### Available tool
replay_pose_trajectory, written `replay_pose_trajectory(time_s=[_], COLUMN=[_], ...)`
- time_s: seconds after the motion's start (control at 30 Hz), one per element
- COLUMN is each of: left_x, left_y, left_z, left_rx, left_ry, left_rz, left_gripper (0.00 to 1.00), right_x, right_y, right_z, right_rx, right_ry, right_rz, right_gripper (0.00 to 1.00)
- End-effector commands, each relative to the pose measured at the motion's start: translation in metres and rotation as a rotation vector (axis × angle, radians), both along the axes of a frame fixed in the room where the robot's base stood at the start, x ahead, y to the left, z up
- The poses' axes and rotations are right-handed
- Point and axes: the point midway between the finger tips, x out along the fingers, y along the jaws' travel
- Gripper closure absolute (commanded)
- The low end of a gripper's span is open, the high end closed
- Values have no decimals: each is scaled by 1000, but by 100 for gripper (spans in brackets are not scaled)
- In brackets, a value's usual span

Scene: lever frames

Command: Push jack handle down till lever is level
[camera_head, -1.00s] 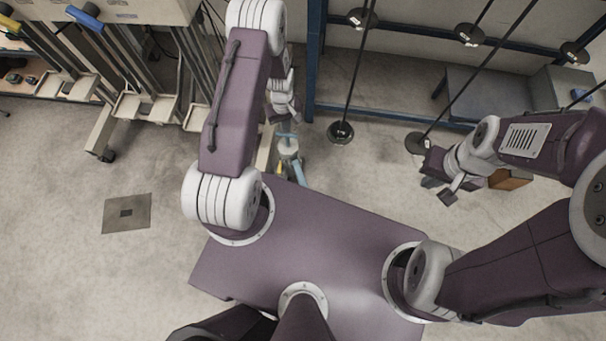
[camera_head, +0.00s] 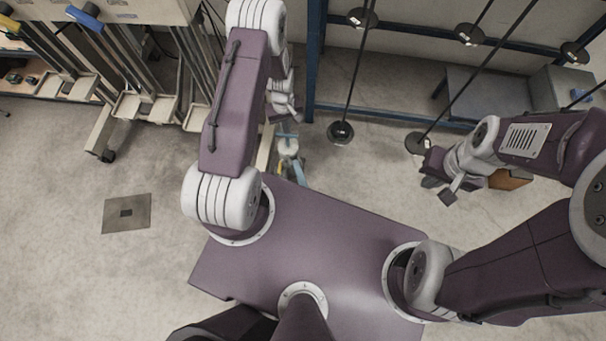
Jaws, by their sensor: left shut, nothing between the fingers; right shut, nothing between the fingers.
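A small jack-like object with pale grey and light blue parts (camera_head: 289,148) stands on the floor just beyond my base, at upper centre. My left arm hides part of it, and I cannot make out clearly which part is the handle or whether a lever is level. My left gripper (camera_head: 296,115) is shut and empty, just above this object in the picture; I cannot tell whether they touch. My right gripper (camera_head: 447,196) is shut and empty, out to the right, well apart from the object.
A wheeled rack with grey trays (camera_head: 140,105) stands at upper left. Blue posts (camera_head: 314,60) and dark rods with round bases (camera_head: 341,132) stand at the back. A brown box (camera_head: 509,179) lies behind my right gripper.

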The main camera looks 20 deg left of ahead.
Motion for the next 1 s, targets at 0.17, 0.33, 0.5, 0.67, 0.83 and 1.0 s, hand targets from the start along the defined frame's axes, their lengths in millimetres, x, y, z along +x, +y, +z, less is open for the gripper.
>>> replay_pose_trajectory(time_s=[0.17,0.33,0.5,0.67,0.83,1.0], left_x=[0,0,0,0,-1,-1], left_y=[0,0,0,0,0,0], left_z=[-2,-13,-25,-37,-49,-53], left_rx=[0,0,0,0,0,-1], left_ry=[0,0,0,1,1,2], left_rz=[0,0,0,0,0,0], left_gripper=[100,100,100,100,100,100], right_x=[0,0,0,0,0,0], right_y=[0,0,0,0,0,0], right_z=[-2,-10,-18,-26,-34,-36], right_rx=[0,0,0,0,0,0], right_ry=[0,0,0,0,0,0], right_rz=[0,0,0,0,0,0], right_gripper=[100,100,100,100,100,100])
